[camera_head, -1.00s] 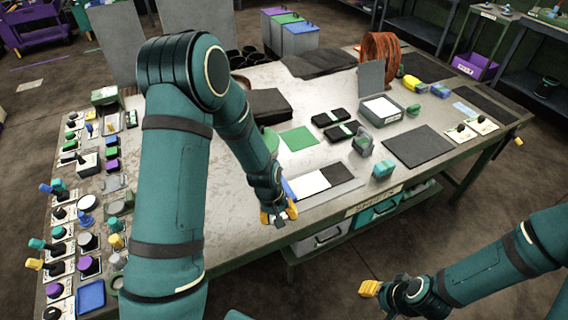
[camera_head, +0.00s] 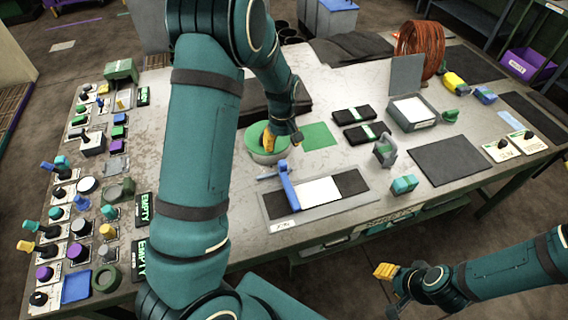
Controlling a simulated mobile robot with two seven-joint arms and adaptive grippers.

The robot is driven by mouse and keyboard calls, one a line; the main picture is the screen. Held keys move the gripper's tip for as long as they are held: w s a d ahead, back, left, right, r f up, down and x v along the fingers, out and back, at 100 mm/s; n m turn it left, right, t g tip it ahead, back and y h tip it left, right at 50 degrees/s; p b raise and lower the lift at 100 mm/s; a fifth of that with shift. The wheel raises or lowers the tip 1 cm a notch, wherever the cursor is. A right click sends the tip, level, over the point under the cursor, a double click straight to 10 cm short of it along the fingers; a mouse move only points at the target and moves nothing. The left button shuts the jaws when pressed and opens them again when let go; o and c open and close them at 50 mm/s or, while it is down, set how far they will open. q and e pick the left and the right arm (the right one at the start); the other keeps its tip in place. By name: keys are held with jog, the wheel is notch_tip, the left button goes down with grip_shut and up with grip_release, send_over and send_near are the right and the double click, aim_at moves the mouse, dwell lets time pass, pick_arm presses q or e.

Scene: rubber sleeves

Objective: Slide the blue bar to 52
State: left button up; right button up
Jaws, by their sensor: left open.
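The blue bar (camera_head: 288,186) stands across the left part of a grey slide board (camera_head: 330,207). The board has a white field (camera_head: 319,190) between darker fields, and a small label at its front left is too small to read. My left gripper (camera_head: 282,142), with yellow fingertips, is open and empty. It is just behind the bar, over the edge of a round green-topped container (camera_head: 262,157), and does not appear to touch the bar. My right gripper (camera_head: 386,272) is low at the bottom right, off the table. Its finger gap cannot be made out.
A green square (camera_head: 318,136) and black cases (camera_head: 351,115) lie behind the board. A grey holder (camera_head: 384,151) and teal block (camera_head: 404,184) stand to its right. Knobs and switches crowd the table's left side. A black mat (camera_head: 450,160) lies at right.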

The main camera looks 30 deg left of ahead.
aim_at(283, 162)
pick_arm(q)
notch_tip(283, 162, down, 11)
jog(key=shift+w+r+b, duration=0.1)
jog(key=shift+b, duration=0.5)
jog(key=shift+o, duration=0.2)
grip_shut()
